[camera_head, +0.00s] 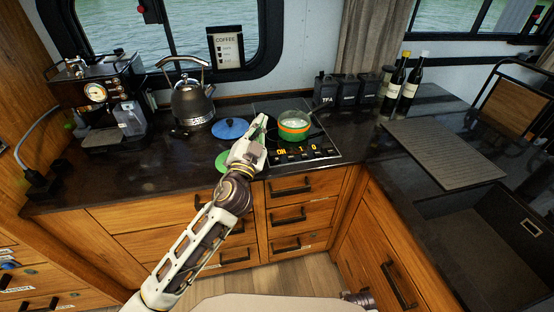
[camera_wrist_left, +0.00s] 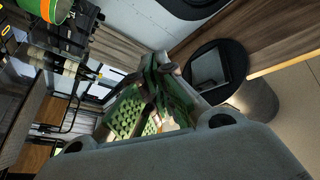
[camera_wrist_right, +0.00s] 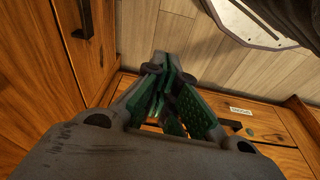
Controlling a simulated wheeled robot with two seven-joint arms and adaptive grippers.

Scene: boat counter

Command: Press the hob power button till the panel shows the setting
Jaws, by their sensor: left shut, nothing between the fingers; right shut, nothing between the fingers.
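The black hob (camera_head: 322,155) is set in the dark counter. Its front panel (camera_head: 299,151) has lit orange characters that look like "ON", "1" and "0", above a row of small buttons. A green and orange pot (camera_head: 294,131) stands on the hob. My left gripper (camera_head: 261,122) is shut and empty, over the hob's left side, left of the pot and the lit characters. Its green fingers show together in the left wrist view (camera_wrist_left: 160,88). I cannot tell whether it touches a button. My right gripper (camera_wrist_right: 172,95) is shut and empty, low in front of the wooden drawers.
A blue round lid (camera_head: 230,128) lies left of the hob, with a green round thing (camera_head: 222,160) in front of it. A kettle (camera_head: 191,104) and a coffee machine (camera_head: 98,95) stand further left. Dark canisters (camera_head: 346,91) and bottles (camera_head: 411,85) stand behind right.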

